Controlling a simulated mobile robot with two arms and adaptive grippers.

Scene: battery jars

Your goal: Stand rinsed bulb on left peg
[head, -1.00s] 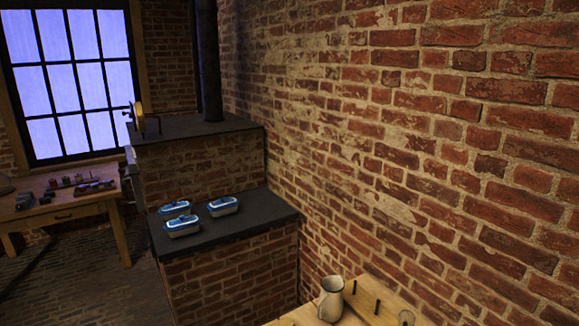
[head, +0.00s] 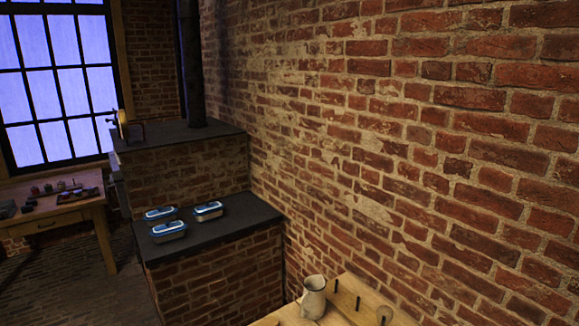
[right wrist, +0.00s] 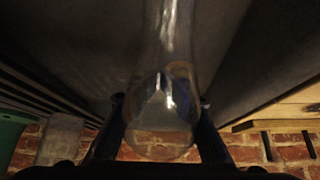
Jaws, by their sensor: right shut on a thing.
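A clear glass bulb (right wrist: 160,118) with a long neck sits between the two dark fingers of my right gripper (right wrist: 161,102) in the right wrist view. The gripper is shut on it, with the rounded end toward the bottom of the picture. In the head view, the leftmost dark peg (head: 336,285) stands bare on a pale wooden surface (head: 350,316), with another bare peg (head: 357,302) to its right. Neither gripper shows in the head view, so the held bulb's distance from the pegs cannot be told there.
A pale jug (head: 313,297) stands close left of the pegs. The brick wall (head: 430,150) rises behind. Blue-lidded containers (head: 168,231) sit on a dark ledge. A green object (right wrist: 12,128) shows in the wrist view.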

